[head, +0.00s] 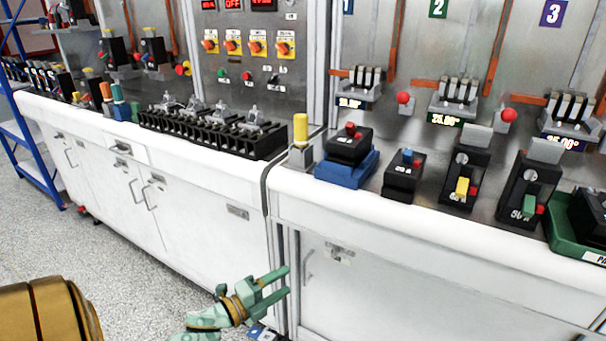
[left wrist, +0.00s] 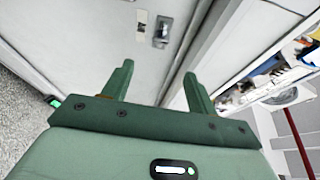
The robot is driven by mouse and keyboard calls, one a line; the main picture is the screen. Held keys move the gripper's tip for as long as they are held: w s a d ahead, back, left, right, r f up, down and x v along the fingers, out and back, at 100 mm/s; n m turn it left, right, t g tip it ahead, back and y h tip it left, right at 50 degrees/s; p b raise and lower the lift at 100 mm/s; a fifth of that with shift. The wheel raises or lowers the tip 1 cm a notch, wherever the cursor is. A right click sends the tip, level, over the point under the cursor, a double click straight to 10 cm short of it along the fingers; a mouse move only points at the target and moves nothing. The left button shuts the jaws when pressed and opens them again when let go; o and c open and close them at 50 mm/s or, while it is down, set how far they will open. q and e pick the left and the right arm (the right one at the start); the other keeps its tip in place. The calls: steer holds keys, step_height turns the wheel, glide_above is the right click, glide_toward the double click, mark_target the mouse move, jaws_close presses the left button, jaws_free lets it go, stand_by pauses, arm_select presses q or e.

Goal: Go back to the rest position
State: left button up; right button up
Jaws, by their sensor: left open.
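My left gripper (head: 277,284) is low in the head view, in front of the white cabinet doors and below the bench edge. It is open, with nothing between its two green fingers. In the left wrist view the open fingers (left wrist: 158,88) point toward a pale cabinet front with a metal latch (left wrist: 162,32). A gold-brown rounded part of my own body shows at the bottom left of the head view. My right gripper is not in view.
The white bench (head: 420,225) carries a blue tray (head: 345,170) with a black breaker, more breakers (head: 465,165), a green tray (head: 578,236) and a black terminal block (head: 215,132). A blue rack (head: 35,160) stands at left. Grey floor (head: 130,265) is clear.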

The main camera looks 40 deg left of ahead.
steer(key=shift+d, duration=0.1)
arm_select(q)
steer(key=s+a+f+n+g+y+p, duration=0.1)
steer(key=s+f+n+g+y, duration=0.15)
steer(key=f+n, duration=0.4)
steer(key=s+a+f+n+g+y, duration=0.2)
steer(key=s+f+n+g, duration=0.15)
steer(key=f, duration=0.55)
steer(key=s+d+f+n+g+p, duration=0.35)
steer(key=s+f, duration=0.55)
steer(key=s, duration=0.4)
steer(key=s+d+f+n+g+p, duration=0.1)
steer(key=s+d+g, duration=0.1)
steer(key=s+d, duration=0.3)
steer(key=s+d+f+g+h+p, duration=0.1)
steer(key=s+d, duration=0.4)
steer(key=s, duration=0.9)
steer(key=s+d+f+n+g+p, duration=0.1)
steer(key=s+d+g+p, duration=0.2)
steer(key=s, duration=0.6)
steer(key=d+g, duration=0.2)
steer(key=d, duration=0.1)
steer(key=shift+s+f+n+h, duration=0.3)
steer(key=shift+f+n+h, duration=0.05)
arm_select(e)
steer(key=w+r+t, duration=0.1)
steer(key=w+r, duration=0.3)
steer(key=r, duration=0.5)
arm_select(q)
steer(key=shift+c, duration=0.4)
